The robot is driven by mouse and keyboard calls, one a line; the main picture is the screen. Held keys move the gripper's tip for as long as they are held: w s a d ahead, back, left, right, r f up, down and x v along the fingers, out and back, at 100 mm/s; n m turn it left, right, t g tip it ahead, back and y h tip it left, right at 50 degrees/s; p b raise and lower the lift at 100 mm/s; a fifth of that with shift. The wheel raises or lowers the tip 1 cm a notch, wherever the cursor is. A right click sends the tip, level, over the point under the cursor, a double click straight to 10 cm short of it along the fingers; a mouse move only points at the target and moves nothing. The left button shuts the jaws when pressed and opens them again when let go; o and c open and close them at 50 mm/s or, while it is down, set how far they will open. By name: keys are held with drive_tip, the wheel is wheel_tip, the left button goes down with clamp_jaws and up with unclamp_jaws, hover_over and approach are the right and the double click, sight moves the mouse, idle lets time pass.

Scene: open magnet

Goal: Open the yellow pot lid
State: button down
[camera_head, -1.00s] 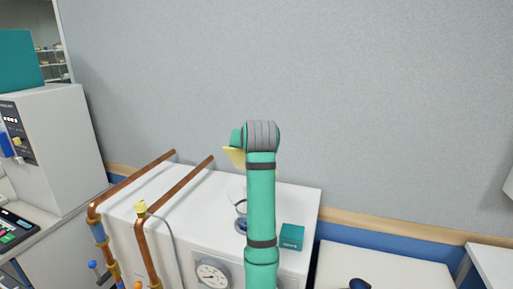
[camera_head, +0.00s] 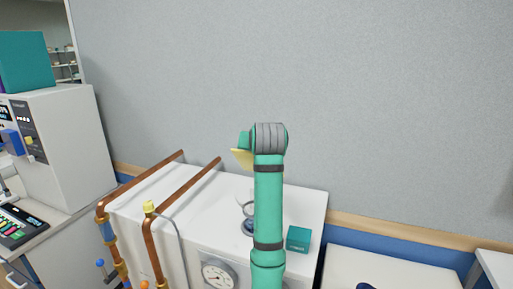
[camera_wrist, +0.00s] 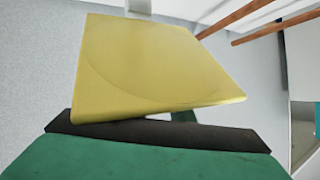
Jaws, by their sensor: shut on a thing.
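The yellow lid (camera_wrist: 150,62) is a flat, square-edged plate with a faint round outline on its face. It fills the middle of the wrist view. My gripper (camera_wrist: 160,132) is shut on its near edge; a dark finger pad and green finger show below it. In the head view a tilted corner of the yellow lid (camera_head: 242,159) shows left of my wrist, high above the white cabinet. My arm hides most of it there. A small dark, ring-topped object (camera_head: 247,226) is partly hidden behind my arm on the cabinet.
The white cabinet (camera_head: 195,209) carries copper pipes (camera_head: 190,190) on its left and a teal box (camera_head: 298,239) on its right. A gauge (camera_head: 217,274) is on its front. A grey machine (camera_head: 75,135) stands left. The grey wall is behind; the space above the cabinet is otherwise clear.

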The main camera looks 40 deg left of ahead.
drive_tip(key=c, duration=1.6)
unclamp_jaws()
drive_tip(key=shift+w+d+f, duration=0.4)
drive_tip(key=shift+w+f, duration=0.1)
drive_tip(key=shift+f, duration=0.1)
drive_tip(key=shift+s+a+r, duration=0.2)
drive_tip(key=shift+s+a, duration=0.1)
